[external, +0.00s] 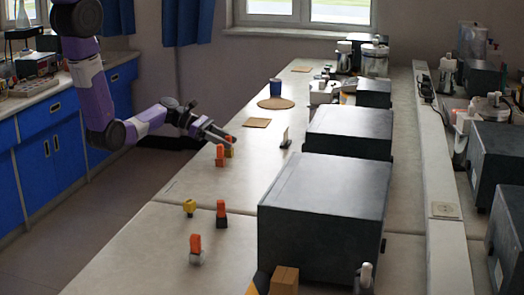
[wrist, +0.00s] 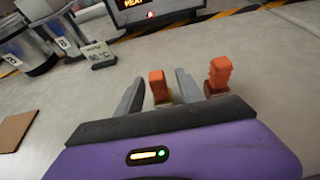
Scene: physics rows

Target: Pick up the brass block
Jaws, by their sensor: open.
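The brass block (external: 229,152) is a small yellowish block with an orange top (external: 231,139), standing on the bench beside my gripper (external: 221,137). In the wrist view, my gripper (wrist: 158,86) is open, its two grey fingers to the left and right of the orange top (wrist: 157,82). The brass block's lower part (wrist: 163,100) is mostly hidden by my gripper's body. Whether the fingers touch it I cannot tell. A similar orange-topped block (wrist: 219,73) stands just outside the right finger; in the external view this neighbour (external: 220,154) is nearer the camera.
Nearer on the bench stand a yellow piece (external: 190,207), an orange-topped dark block (external: 221,213) and an orange-topped grey block (external: 195,247). The bench between is clear.

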